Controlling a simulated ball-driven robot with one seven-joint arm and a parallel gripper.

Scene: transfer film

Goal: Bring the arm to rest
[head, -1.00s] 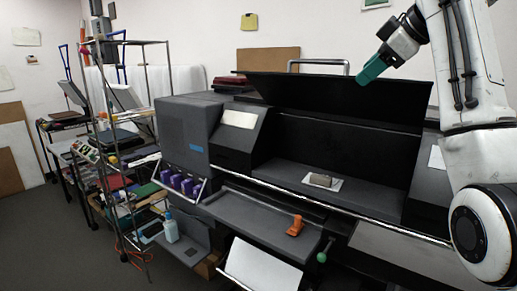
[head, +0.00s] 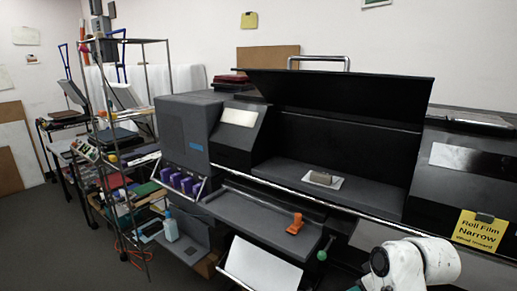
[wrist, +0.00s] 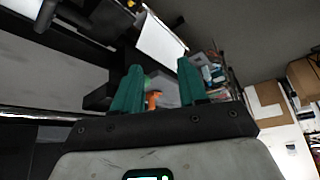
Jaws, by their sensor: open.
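My arm (head: 425,262) shows in the head view as a white, rounded link low at the right, in front of the large dark machine. My gripper (wrist: 160,66) shows in the wrist view with its two green fingers apart and nothing held between them. Far behind the gap between the fingers, an orange object (wrist: 152,99) shows, not touched. In the head view my gripper is mostly below the bottom edge of the picture, so it cannot be made out clearly there.
The dark machine (head: 185,133) fills the middle and right. On its lower tray sits the orange object (head: 295,224); a grey block (head: 320,177) lies on a white sheet inside. A yellow sign (head: 479,231) is at the right. A cluttered metal rack (head: 148,95) stands left; floor is free far left.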

